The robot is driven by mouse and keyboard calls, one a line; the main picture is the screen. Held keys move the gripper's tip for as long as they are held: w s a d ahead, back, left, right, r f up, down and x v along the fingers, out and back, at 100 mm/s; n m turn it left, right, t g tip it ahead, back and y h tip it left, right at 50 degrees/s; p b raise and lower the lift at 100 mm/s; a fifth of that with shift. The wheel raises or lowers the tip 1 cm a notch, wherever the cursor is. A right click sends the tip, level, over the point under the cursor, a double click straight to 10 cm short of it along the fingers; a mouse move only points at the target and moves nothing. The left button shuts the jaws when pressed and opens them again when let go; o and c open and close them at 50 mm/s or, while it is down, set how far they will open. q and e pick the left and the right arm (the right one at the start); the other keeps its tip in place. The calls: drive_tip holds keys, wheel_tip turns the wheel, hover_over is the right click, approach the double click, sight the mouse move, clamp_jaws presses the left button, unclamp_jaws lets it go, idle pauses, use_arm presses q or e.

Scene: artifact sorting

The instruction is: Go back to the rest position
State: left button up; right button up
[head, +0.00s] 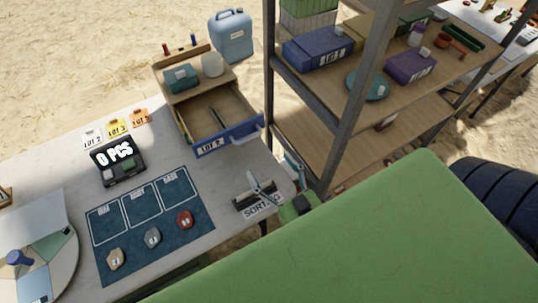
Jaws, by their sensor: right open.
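My right gripper (273,176) is over the right end of the work table (222,179), beside the SORTING sign (262,208). Its two fingers are spread apart, and nothing shows between them. Part of its arm is hidden. My left gripper is not in view.
A wooden unit has its blue-fronted drawer (228,138) pulled out. A dark mat (152,253) holds several stones in front of its marked fields. A metal-framed shelf (350,130) stands close behind the gripper. A blue canister (231,38) stands at the back.

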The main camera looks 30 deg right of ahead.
drive_tip(key=shift+w, duration=0.1)
idle(0.3)
drive_tip(key=s+f+n+g, duration=0.2)
drive_tip(key=s+f+g, duration=0.1)
drive_tip(key=s+g, duration=1.15)
wheel_tip(320, 180, down, 29)
drive_tip(key=s+g+b, duration=0.1)
drive_tip(key=s+b, duration=0.1)
drive_tip(key=s+d+f+g+b, duration=0.1)
drive_tip(key=s+d+f, duration=0.1)
drive_tip(key=s+f, duration=1.4)
drive_tip(key=shift+d+h, duration=0.3)
